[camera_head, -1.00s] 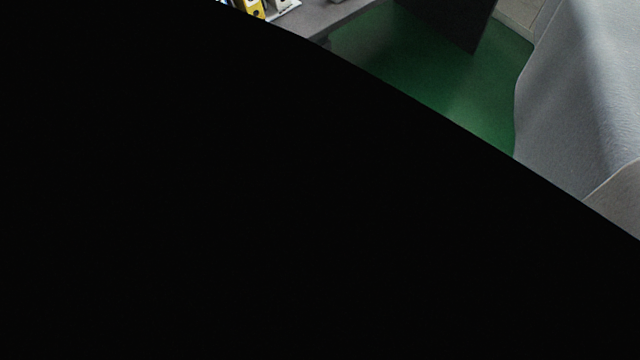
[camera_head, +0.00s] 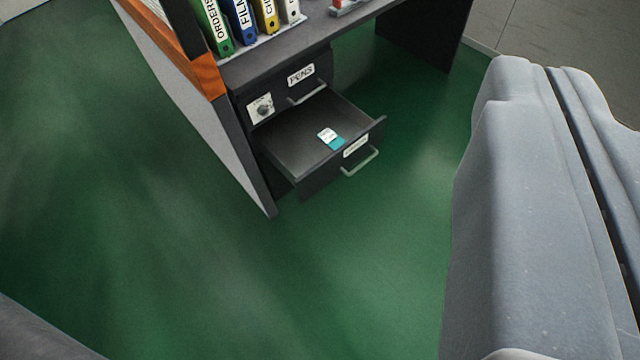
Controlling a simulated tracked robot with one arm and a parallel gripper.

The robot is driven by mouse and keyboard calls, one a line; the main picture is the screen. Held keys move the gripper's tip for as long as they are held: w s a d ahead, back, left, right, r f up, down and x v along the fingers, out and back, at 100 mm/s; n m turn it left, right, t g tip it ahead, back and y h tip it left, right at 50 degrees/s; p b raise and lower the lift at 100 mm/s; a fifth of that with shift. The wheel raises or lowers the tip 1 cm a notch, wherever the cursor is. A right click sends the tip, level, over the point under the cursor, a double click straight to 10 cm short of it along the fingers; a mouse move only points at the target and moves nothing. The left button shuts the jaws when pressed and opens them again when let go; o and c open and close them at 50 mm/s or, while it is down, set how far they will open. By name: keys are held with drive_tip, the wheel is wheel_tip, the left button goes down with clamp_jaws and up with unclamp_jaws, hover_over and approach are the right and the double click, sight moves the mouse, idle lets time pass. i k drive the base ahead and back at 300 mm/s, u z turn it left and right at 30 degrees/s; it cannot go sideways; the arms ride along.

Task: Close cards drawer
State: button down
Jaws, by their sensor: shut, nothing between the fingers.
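The lower drawer (camera_head: 318,182) of the dark desk pedestal is pulled out. Its front has a small white label (camera_head: 356,146), too small to read, and a grey bar handle (camera_head: 361,163). A small white and teal item (camera_head: 331,139) lies on the drawer's floor. The drawer above, labelled PENS (camera_head: 301,74), is shut and has its own bar handle (camera_head: 308,94). My gripper's fingers cannot be made out in this view.
The desk top (camera_head: 290,42) holds several labelled binders (camera_head: 240,22). A pale side panel (camera_head: 195,110) with an orange edge stands left of the drawers. A large grey shape (camera_head: 530,200) fills the right side. Green floor (camera_head: 330,280) is clear before the drawer.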

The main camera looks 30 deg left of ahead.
sight(289, 141)
drive_tip(key=u, duration=0.8)
drive_tip(key=i, duration=1)
drive_tip(key=z, duration=0.1)
